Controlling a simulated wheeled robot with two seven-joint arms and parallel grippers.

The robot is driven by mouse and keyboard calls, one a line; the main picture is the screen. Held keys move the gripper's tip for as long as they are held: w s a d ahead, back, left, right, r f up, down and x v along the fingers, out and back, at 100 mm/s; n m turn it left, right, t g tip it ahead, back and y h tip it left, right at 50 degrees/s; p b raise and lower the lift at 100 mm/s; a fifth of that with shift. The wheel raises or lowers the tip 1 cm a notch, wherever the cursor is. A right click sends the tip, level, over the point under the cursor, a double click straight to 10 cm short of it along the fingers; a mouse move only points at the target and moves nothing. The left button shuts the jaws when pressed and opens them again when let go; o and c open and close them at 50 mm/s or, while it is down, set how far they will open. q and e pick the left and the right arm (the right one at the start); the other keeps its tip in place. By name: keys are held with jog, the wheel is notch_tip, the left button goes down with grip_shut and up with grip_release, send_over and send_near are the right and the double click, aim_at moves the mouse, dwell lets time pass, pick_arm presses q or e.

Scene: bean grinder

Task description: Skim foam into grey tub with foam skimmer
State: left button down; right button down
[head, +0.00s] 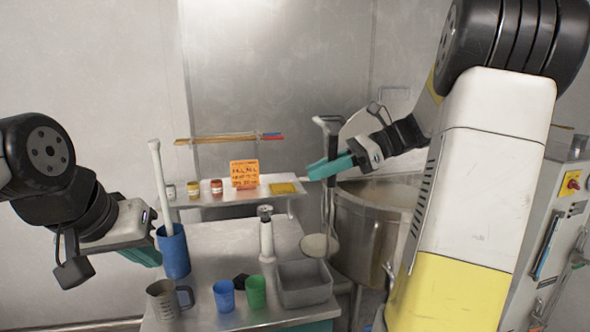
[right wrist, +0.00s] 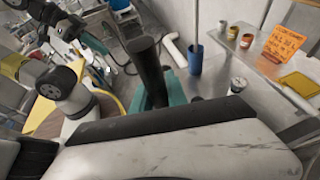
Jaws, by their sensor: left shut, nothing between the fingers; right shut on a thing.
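The foam skimmer (head: 320,245) hangs upright from my right gripper (head: 330,167), its pale round head at the bottom. The teal fingers are shut on its long handle. In the right wrist view a dark handle end (right wrist: 148,65) stands between the teal fingers. The skimmer head appears over the back right edge of the grey tub (head: 305,293); whether it touches cannot be told. The large steel pot (head: 362,235) stands just right of it, with a pale surface (head: 390,190) inside, partly hidden by my arm. My left gripper (head: 143,256) is shut and empty, beside the tall blue container (head: 174,255).
A grey jug (head: 165,302), blue cup (head: 223,295), green cup (head: 256,292) and white upright tool (head: 266,240) stand on the steel table (head: 225,240). Behind is a shelf with small jars and an orange sign (head: 245,172). A machine (head: 565,230) stands at the right.

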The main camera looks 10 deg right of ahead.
aim_at(332, 184)
jog(key=shift+f, duration=2.35)
jog(key=w+a+f+m+g+h, duration=0.1)
jog(key=w+a+f+g+h, duration=0.2)
jog(key=w+a, duration=0.5)
jog(key=w+a+f+m+g+h, duration=0.2)
jog(key=w+a+f+h, duration=0.2)
jog(key=w+a, duration=0.4)
jog(key=shift+a+f+g+h, duration=0.3)
jog(key=shift+a+g+h, duration=0.1)
jog(key=shift+a, duration=0.1)
dwell(0.8)
